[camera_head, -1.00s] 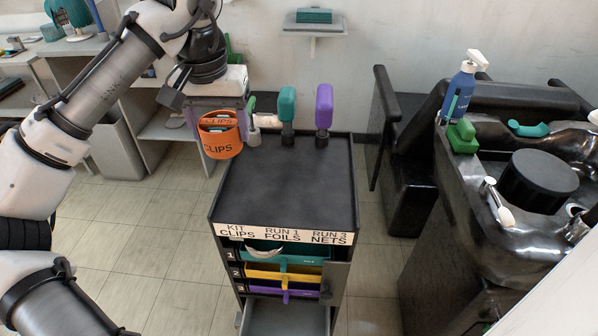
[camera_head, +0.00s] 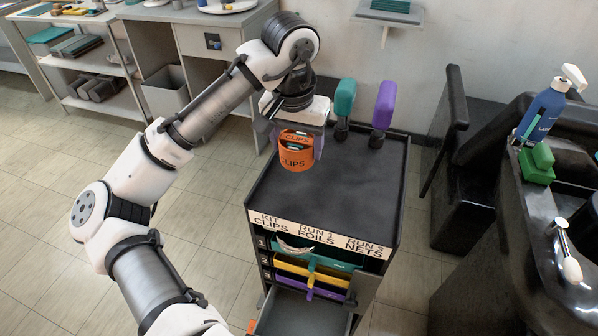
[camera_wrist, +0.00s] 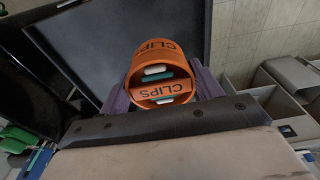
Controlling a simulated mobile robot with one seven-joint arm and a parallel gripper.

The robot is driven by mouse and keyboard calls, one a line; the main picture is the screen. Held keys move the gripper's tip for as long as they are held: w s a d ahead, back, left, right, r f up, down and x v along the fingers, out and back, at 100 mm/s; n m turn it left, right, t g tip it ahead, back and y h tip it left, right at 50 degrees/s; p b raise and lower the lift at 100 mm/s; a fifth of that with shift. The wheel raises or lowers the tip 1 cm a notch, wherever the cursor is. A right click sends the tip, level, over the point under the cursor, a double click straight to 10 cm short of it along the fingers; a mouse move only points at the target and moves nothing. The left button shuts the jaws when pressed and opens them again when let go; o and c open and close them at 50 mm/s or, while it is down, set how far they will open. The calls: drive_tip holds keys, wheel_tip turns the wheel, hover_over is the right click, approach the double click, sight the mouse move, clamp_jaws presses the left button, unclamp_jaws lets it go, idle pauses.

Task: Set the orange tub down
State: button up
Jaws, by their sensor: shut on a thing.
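The orange tub (camera_head: 296,158), lettered CLIPS, is held by my gripper (camera_head: 300,140) near the left side of the trolley's black top (camera_head: 340,185). In the wrist view the tub (camera_wrist: 158,55) sits between my two purple fingers, with light and teal clips inside. My gripper (camera_wrist: 160,90) is shut on it. I cannot tell whether the tub's base touches the trolley top.
The middle and front of the top are clear. A lower drawer (camera_head: 300,315) is pulled out. A black basin unit with a blue bottle (camera_head: 540,115) stands at right.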

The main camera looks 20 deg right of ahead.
sight(295, 143)
wheel_tip(295, 143, down, 8)
drive_tip(key=shift+f, duration=0.1)
idle(0.4)
drive_tip(key=shift+f, duration=0.2)
drive_tip(key=o, duration=1)
drive_tip(key=shift+r, duration=0.1)
drive_tip(key=r, duration=0.8)
drive_tip(key=s+r, duration=0.1)
drive_tip(key=r, duration=0.3)
drive_tip(key=shift+s+a+r, duration=0.1)
drive_tip(key=shift+a, duration=0.3)
